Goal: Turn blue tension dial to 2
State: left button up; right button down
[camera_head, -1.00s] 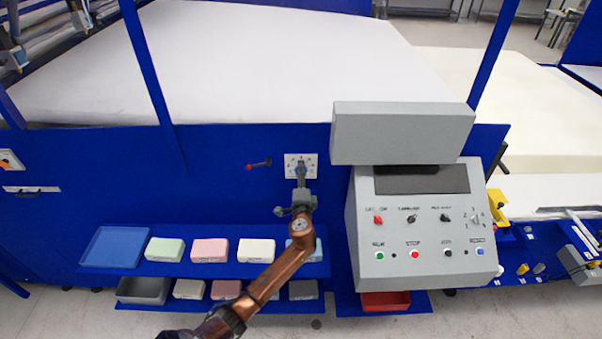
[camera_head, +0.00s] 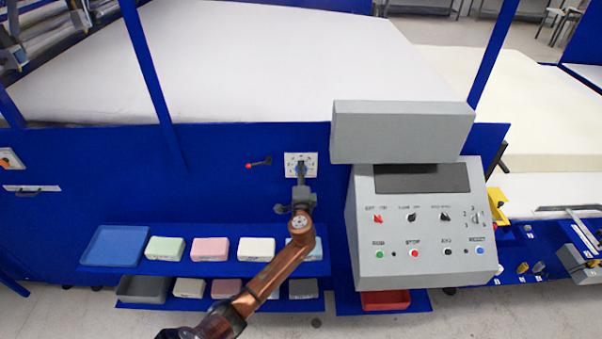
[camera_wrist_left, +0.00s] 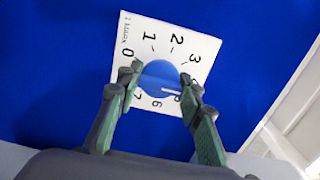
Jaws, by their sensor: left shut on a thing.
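The blue tension dial (camera_wrist_left: 160,74) is a round blue knob on a white numbered plate (camera_wrist_left: 149,37), fixed to the blue machine front. My left gripper (camera_wrist_left: 162,74) is shut on the dial, one finger on each side. The dial's white mark sits at its lower right, pointing toward the right finger, away from the 2 at the top. The right finger hides some numbers; 0, 1, 2, 3, 6 and 7 are readable. In the head view the plate (camera_head: 291,158) is partly behind the left gripper (camera_head: 300,169). My right gripper is out of view.
A grey control console (camera_head: 424,235) with switches and buttons stands right of the dial. A small red-tipped lever (camera_head: 258,163) is to its left. Below are shelves with a blue tray (camera_head: 115,246), coloured foam blocks (camera_head: 209,249) and a red bin (camera_head: 386,300).

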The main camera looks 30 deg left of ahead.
pick_arm(q)
jog(key=shift+f+b, duration=0.1)
jog(key=shift+b, duration=0.2)
jog(key=shift+f+n+b, duration=0.1)
jog(key=shift+n+b, duration=0.5)
jog(key=shift+n, duration=0.1)
jog(key=n+b, duration=0.6)
jog(key=b, duration=0.1)
jog(key=shift+f+n, duration=0.1)
jog(key=shift+n, duration=0.3)
jog(key=n+b, duration=0.2)
jog(key=n, duration=0.2)
jog(key=shift+b, duration=0.35)
jog(key=shift+n+b, duration=0.7)
jog(key=shift+n, duration=1.1)
